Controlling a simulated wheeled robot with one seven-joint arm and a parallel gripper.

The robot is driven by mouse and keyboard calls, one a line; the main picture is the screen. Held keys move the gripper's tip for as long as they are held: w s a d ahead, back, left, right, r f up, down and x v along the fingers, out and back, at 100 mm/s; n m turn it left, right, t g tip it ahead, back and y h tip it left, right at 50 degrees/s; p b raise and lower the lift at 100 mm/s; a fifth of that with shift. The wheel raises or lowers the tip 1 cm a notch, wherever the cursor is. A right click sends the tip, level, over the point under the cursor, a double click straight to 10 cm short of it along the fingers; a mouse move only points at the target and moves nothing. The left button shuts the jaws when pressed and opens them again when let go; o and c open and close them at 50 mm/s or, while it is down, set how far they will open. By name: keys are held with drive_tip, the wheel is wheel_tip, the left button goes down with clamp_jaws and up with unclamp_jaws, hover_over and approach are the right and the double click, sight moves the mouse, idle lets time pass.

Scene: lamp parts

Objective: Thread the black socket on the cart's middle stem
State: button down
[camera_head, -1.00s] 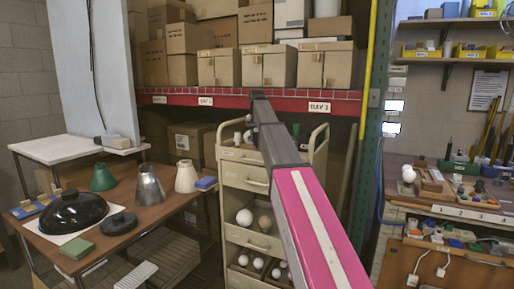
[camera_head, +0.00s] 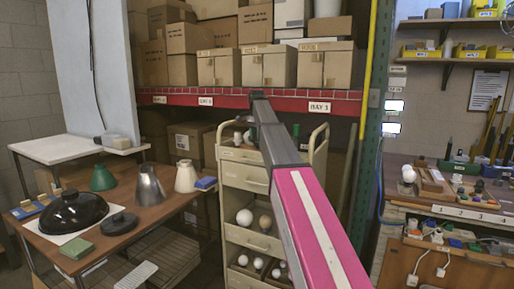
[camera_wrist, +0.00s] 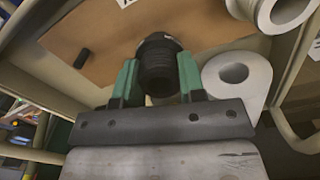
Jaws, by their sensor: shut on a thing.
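My gripper (camera_wrist: 158,82) shows in the wrist view with its two green fingers shut on the black socket (camera_wrist: 157,60). The socket is a dark ribbed cylinder with a wider collar at its far end. It sits between the fingers, over the brown top of the cart (camera_wrist: 110,40). The cart (camera_head: 243,176) stands in the middle of the head view, partly behind my arm. I cannot make out the middle stem, and whether the socket touches one is hidden. In the head view my arm hides the socket.
In the wrist view, a white flanged part (camera_wrist: 235,78) lies close right of the gripper, with another white part (camera_wrist: 280,12) beyond. A small black piece (camera_wrist: 82,58) lies left. A brown table (camera_head: 150,206) with lamp shades stands left of the cart; a workbench (camera_head: 450,205) stands right.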

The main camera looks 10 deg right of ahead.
drive_tip(key=shift+s+f+m, duration=0.1)
drive_tip(key=shift+m, duration=0.4)
drive_tip(key=c, duration=0.8)
unclamp_jaws()
drive_tip(key=shift+o, duration=0.9)
